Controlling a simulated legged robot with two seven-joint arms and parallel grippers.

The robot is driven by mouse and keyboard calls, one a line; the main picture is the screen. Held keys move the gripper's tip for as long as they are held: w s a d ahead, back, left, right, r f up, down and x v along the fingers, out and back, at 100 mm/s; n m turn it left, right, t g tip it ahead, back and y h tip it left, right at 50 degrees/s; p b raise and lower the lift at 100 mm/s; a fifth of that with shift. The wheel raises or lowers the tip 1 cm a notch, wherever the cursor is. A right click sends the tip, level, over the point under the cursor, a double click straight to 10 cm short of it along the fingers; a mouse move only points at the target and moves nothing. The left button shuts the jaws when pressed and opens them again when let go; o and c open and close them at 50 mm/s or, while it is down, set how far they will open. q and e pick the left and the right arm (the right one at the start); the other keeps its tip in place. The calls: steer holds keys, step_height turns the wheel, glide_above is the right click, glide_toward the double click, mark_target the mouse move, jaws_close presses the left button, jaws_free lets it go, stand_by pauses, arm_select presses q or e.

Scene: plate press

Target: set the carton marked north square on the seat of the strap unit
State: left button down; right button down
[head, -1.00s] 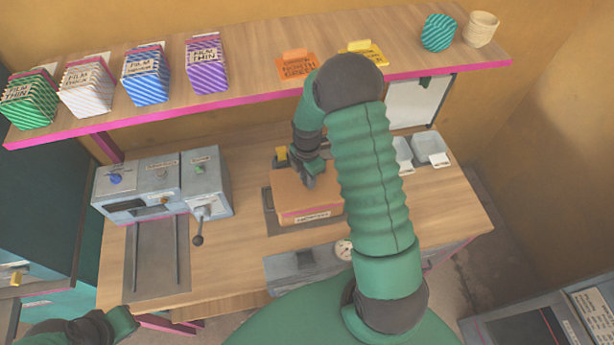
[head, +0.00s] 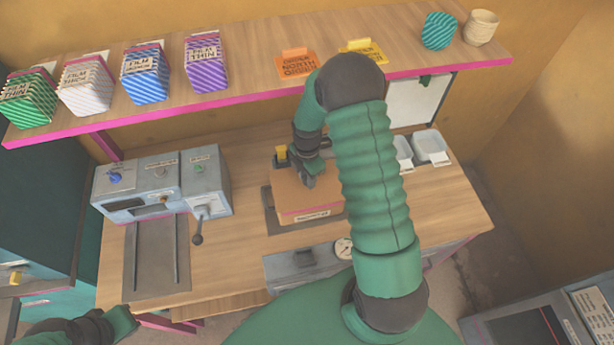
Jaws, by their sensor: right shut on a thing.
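An orange-brown carton (head: 300,203) with a small label on its front face sits over a dark flat seat (head: 270,222) in the middle of the bench. The label is too small to read. My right gripper (head: 308,178) is shut on the carton's top from above. My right arm hides the carton's right side, and I cannot tell whether the carton rests fully on the seat. My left gripper (head: 122,322) is at the lower left, apart from the carton; its fingers are not clear.
A grey machine (head: 165,185) with a lever and a railed plate (head: 155,255) stand left. A gauge unit (head: 300,262) is at the front edge. White trays (head: 430,148) stand right. The shelf (head: 260,60) above holds striped film packs (head: 145,75), an orange north card (head: 297,68) and cups.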

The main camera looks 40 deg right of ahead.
steer(key=c, duration=1)
jaws_free()
steer(key=o, duration=0.5)
steer(key=shift+r, duration=0.1)
steer(key=shift+r+p, duration=2.85)
steer(key=shift+r, duration=0.6)
steer(key=shift+c, duration=0.4)
